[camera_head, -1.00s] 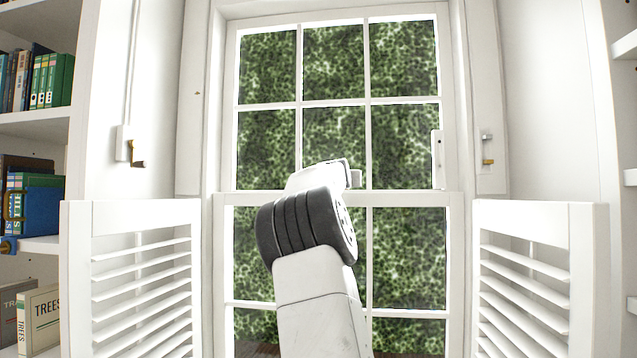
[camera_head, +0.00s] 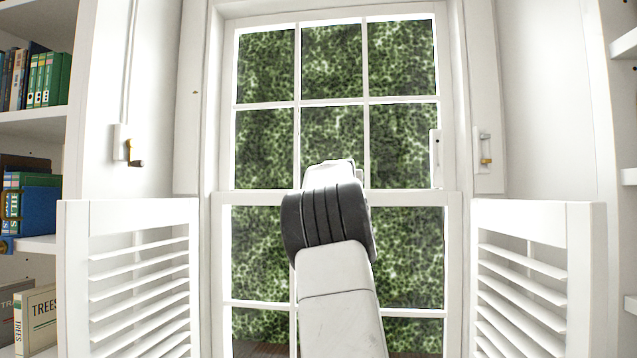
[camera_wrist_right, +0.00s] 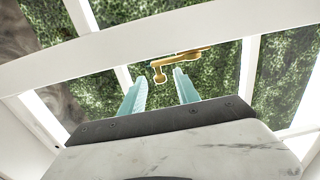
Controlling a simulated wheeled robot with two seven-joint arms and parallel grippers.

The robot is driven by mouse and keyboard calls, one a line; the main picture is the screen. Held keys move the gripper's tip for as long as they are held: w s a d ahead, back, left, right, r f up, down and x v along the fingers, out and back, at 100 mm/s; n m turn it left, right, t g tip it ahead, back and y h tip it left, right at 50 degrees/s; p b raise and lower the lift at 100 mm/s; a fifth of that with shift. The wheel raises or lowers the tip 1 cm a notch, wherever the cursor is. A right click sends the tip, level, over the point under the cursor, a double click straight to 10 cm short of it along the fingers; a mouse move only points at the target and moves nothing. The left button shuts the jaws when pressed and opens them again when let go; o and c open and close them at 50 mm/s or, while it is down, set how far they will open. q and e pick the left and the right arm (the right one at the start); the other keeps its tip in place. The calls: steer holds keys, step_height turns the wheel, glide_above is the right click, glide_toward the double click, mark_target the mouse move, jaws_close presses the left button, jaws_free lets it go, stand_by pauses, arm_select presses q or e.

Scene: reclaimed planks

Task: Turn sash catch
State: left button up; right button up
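In the head view my right arm rises in front of the window (camera_head: 415,198) and hides the catch and the fingers. My left gripper is not in view.
White louvred shutters stand at the left (camera_head: 130,212) and right (camera_head: 535,214) of the window. A crank handle (camera_head: 134,153) is on the left wall and a small brass fitting (camera_head: 486,160) on the right frame. Bookshelves (camera_head: 35,122) stand at the far left.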

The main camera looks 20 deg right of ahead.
steer(key=v, duration=0.7)
steer(key=shift+s+a, duration=0.2)
steer(key=shift+s, duration=0.15)
stand_by(0.6)
